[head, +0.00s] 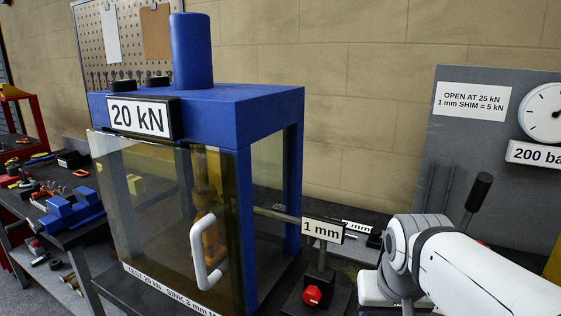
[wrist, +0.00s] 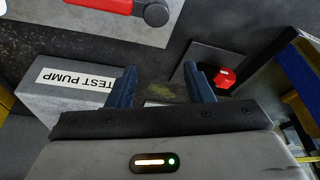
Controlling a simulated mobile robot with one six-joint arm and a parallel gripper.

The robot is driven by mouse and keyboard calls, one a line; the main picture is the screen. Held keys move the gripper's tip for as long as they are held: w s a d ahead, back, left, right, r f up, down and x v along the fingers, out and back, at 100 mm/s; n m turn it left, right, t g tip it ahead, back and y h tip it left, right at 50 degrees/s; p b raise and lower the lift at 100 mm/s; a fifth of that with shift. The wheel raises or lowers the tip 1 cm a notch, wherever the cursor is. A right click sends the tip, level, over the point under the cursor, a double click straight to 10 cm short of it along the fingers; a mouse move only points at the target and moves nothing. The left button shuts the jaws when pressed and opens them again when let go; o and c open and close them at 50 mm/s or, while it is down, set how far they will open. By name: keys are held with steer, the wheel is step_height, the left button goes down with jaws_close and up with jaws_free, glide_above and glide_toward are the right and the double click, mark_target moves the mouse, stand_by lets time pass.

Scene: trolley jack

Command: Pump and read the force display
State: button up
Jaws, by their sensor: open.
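The force display (head: 140,118) on top of the blue press (head: 270,102) reads "20 kN". In the wrist view, a grey block labelled TEST PUMP (wrist: 75,82) lies at the left, its label upside down. A lever with a black grip (head: 479,190) rises behind my white arm in the head view; I cannot tell if it is the pump's lever. A red bar with a dark round end (wrist: 100,5) shows at the top of the wrist view. My gripper (wrist: 163,80) is open and empty, apart from the bar; my arm hides it in the head view.
A red knob (head: 312,294) sits below a "1 mm" display (head: 323,229); a red knob (wrist: 224,77) also shows beside my right finger. A clear guard door with a white handle (head: 208,252) closes the press front. A grey panel (head: 450,150) stands right with a "200 ba..." plate (head: 538,154).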

steer(key=shift+n+g, duration=0.6)
steer(key=s+a+f, duration=0.1)
steer(key=s+f, duration=0.1)
steer(key=s+a+f+p, duration=0.1)
steer(key=s, duration=0.1)
steer(key=shift+s+a+f, duration=0.2)
steer(key=shift+f, duration=0.25)
steer(key=shift+c, duration=0.5)
